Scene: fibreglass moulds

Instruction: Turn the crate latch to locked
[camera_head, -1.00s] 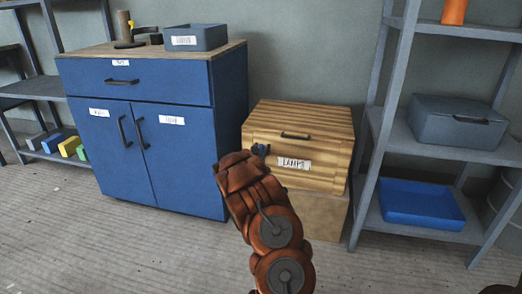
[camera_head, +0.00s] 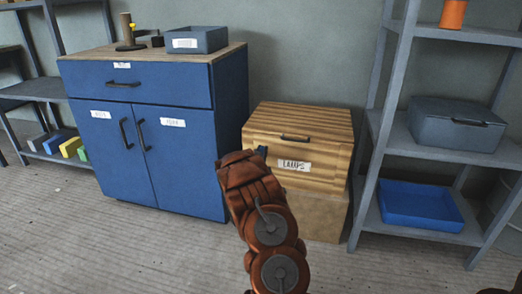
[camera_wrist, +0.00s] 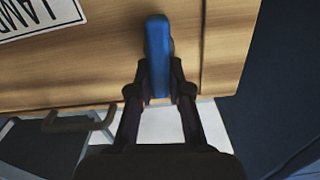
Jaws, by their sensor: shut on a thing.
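The wooden crate (camera_head: 300,133) with a "LAMPS" label stands on a plain box between the blue cabinet and the grey shelf rack. In the wrist view the blue latch (camera_wrist: 157,45) sits on the crate's front face (camera_wrist: 100,66), long and nearly upright in the picture. My gripper (camera_wrist: 160,82) is shut on the latch's lower part, one finger on each side. In the head view my orange arm hides most of the latch, and only a small dark-blue part (camera_head: 262,151) shows above the wrist.
A blue cabinet (camera_head: 160,150) with a grey bin (camera_head: 196,39) on top stands left of the crate. A grey shelf rack (camera_head: 367,150) with a blue tray (camera_head: 420,204) and a grey case (camera_head: 456,124) stands at the right. The floor in front is clear.

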